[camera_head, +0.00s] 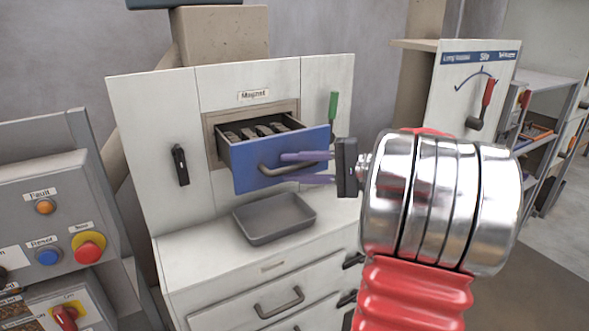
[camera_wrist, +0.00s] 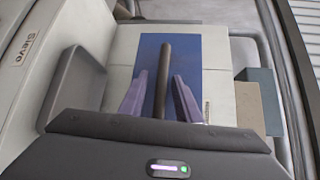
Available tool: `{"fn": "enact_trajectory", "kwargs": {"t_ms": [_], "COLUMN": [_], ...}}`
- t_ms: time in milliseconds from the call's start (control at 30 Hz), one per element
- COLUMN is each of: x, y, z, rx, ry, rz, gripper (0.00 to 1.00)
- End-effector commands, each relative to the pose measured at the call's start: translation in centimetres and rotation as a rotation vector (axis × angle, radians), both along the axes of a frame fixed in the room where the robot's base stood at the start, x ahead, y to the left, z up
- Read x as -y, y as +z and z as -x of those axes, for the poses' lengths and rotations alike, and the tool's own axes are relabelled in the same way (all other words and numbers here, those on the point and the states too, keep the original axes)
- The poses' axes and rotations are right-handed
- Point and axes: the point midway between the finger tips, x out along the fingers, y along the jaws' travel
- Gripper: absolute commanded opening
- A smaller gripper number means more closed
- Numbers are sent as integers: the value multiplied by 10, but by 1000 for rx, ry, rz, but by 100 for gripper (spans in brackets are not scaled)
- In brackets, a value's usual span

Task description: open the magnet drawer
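The magnet drawer has a blue front (camera_head: 250,178) and stands pulled out of its slot under the "Magnet" label (camera_head: 253,95). Several dark bars (camera_head: 262,130) show inside it. Its dark bar handle (camera_head: 268,171) runs across the front; in the wrist view the handle (camera_wrist: 164,70) lies between my two purple fingers, against the blue drawer front (camera_wrist: 205,68). My gripper (camera_head: 285,168) comes from the right, fingers level, one above and one below the handle. In the wrist view my gripper (camera_wrist: 160,76) is open, with a gap visible on each side of the handle.
A grey tray (camera_head: 275,222) sits on the white ledge below the drawer. A black handle (camera_head: 180,165) is left of the drawer and a green lever (camera_head: 333,106) right. A button panel (camera_head: 50,210) stands far left, a panel with a red lever (camera_head: 487,95) at right.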

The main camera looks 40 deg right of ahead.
Motion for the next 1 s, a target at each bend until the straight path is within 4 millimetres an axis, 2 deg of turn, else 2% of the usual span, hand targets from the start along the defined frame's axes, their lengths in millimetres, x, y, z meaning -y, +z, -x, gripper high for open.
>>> {"fn": "enact_trajectory", "kwargs": {"t_ms": [267, 800, 1000], "x": [9, 59, 72], "y": [2, 14, 17], "z": [13, 87, 107], "rx": [0, 0, -1], "ry": [-2, -3, -1], "rz": [1, 1, 1], "gripper": [30, 30, 30]}}
